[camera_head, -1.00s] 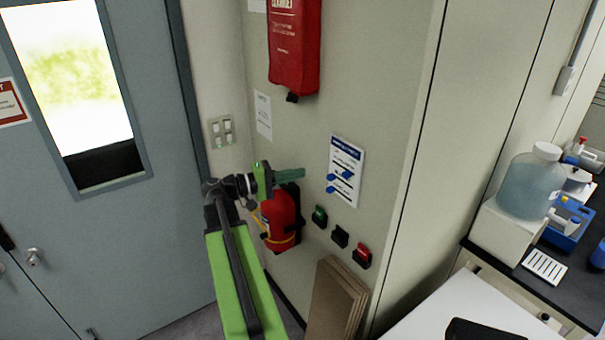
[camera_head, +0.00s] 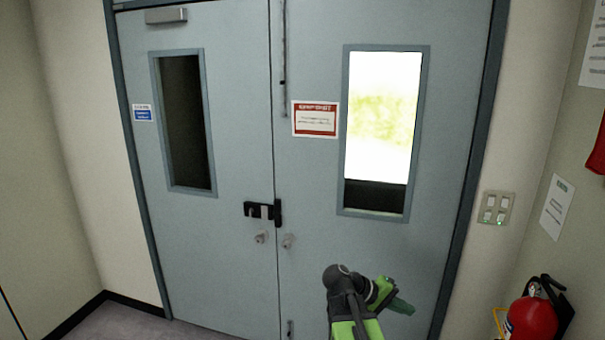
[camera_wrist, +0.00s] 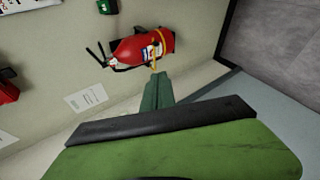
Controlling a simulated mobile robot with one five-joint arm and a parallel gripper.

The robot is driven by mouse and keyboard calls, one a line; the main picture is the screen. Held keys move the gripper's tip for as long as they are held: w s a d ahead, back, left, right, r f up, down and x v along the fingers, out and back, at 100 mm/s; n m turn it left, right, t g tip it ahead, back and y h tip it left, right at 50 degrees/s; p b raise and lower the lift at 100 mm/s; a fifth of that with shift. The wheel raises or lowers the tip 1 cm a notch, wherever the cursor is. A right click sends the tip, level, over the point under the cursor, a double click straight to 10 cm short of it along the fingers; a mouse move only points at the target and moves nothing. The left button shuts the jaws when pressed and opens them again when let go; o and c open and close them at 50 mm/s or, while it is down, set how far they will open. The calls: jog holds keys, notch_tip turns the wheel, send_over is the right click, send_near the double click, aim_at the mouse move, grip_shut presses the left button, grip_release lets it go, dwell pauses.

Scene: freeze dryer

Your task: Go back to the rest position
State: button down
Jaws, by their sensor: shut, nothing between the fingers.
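My gripper (camera_head: 400,306) shows at the bottom of the head view, right of centre, in front of the grey double door. Its green fingers are together and hold nothing. In the wrist view the shut fingers (camera_wrist: 157,92) point up the picture towards the wall with a red fire extinguisher. My arm is drawn in low, and its upper links show at the bottom edge of the head view.
The grey double door (camera_head: 240,240) fills the middle. The red fire extinguisher (camera_head: 532,318) hangs on the right wall; it also shows in the wrist view (camera_wrist: 142,47). A switch plate (camera_head: 495,208) is beside the door. Grey floor (camera_head: 120,322) is clear at the lower left.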

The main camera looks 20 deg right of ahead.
jog(key=a+f+y, duration=0.3)
jog(key=a+f, duration=0.1)
jog(key=a, duration=0.6)
jog(key=w+a+f+n+t+y+b, duration=0.1)
jog(key=a+f+y, duration=0.3)
jog(key=a, duration=0.6)
jog(key=a+f+n+t+y, duration=0.1)
jog(key=a+f+y, duration=0.3)
jog(key=a, duration=0.7)
jog(key=shift+w+f, duration=0.25)
jog(key=shift+f, duration=0.55)
